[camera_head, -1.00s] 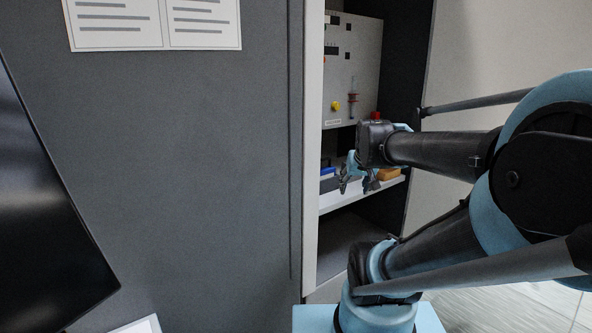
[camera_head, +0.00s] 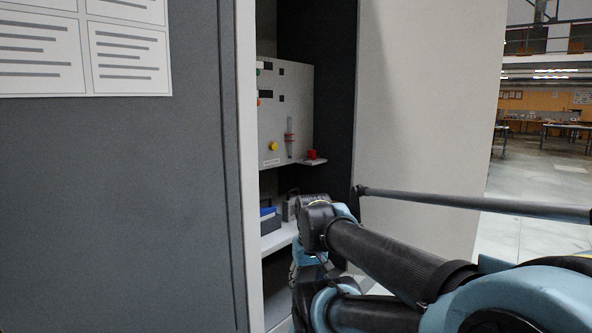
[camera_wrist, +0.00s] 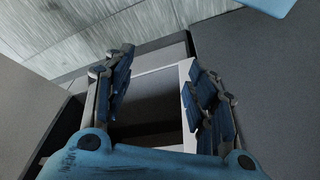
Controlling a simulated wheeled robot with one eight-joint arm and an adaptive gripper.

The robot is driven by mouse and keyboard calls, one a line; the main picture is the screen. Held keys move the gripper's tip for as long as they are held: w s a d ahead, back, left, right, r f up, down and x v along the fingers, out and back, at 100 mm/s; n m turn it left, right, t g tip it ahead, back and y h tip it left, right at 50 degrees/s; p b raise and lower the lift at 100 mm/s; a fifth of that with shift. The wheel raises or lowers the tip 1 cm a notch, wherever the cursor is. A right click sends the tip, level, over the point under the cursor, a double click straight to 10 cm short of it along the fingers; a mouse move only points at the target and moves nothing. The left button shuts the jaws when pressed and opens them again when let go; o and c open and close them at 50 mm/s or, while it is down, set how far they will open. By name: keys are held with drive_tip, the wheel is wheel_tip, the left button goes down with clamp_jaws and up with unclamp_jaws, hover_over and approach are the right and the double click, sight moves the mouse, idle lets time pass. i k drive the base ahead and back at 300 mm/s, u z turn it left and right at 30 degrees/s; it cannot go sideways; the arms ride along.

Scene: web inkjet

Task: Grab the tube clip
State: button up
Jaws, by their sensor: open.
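A slim upright tube with a red part (camera_head: 290,138) is fixed to the light panel inside the open cabinet; I cannot tell whether this red part is the tube clip. My gripper is open and empty in the wrist view (camera_wrist: 162,95), pointing down past a shelf edge towards the floor. In the head view it is low in front of the cabinet opening, below and to the right of the tube, largely hidden by my wrist. No tube clip shows in the wrist view.
The panel (camera_head: 274,96) has a yellow knob (camera_head: 273,146); a red-topped piece (camera_head: 312,155) sits on a small ledge. A blue and dark box (camera_head: 268,222) stands on the lower shelf (camera_head: 279,239). Cabinet walls bound the narrow opening. Open floor lies at right.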

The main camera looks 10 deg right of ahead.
sight(311, 154)
drive_tip(key=k, duration=1.1)
drive_tip(key=z, duration=0.65)
drive_tip(key=i, duration=2)
drive_tip(key=u, duration=0.65)
